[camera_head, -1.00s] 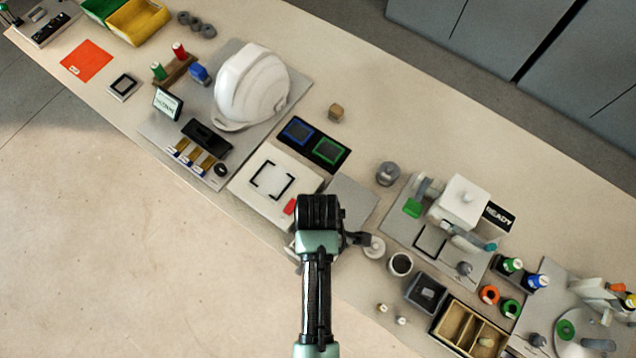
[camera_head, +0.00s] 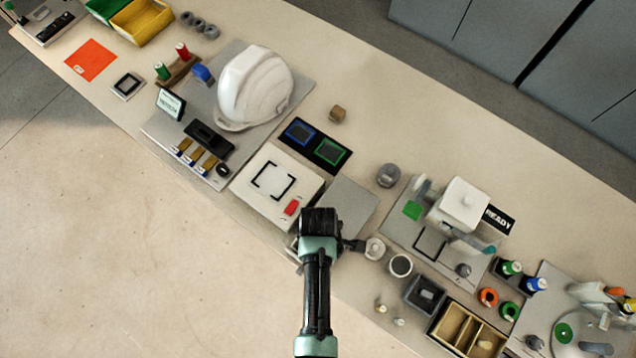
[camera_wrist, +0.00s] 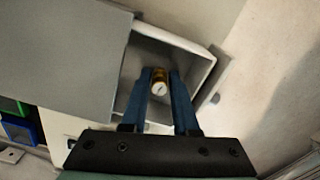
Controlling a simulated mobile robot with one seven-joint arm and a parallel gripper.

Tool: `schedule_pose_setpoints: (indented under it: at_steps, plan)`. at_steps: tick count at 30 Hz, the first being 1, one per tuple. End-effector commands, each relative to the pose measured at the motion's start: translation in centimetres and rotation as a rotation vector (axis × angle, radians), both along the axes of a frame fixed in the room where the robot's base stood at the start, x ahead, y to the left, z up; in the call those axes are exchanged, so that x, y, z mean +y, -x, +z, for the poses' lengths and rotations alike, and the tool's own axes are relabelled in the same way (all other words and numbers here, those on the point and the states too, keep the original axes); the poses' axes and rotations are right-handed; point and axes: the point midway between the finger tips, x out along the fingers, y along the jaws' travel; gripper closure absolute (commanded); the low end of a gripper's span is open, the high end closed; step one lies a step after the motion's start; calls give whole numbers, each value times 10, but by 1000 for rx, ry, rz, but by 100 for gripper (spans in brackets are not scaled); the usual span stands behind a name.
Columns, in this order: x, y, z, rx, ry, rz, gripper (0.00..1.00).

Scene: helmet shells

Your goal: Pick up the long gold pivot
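In the wrist view, a short gold piece with a pale, slotted end (camera_wrist: 160,80), apparently the pivot, sits inside an open pale box or drawer (camera_wrist: 206,66). My gripper (camera_wrist: 162,76) reaches into it with two dark blue fingers, one on each side of the piece. Their tips are very close to its sides; whether they press on it cannot be told. The piece's far end is hidden. In the head view, my gripper (camera_head: 322,238) is at the front edge of the bench, below a grey plate, and hides the pivot and its fingertips.
A grey plate (camera_wrist: 65,55) covers the left of the box in the wrist view. Open floor lies in front.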

Motion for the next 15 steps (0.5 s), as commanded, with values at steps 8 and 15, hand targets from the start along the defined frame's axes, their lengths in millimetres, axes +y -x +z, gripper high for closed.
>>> schedule_pose_setpoints:
  at_steps: [8,15]
  plan:
    - [0,0,0,0,0,0,100]
    - [0,0,1,0,0,0,100]
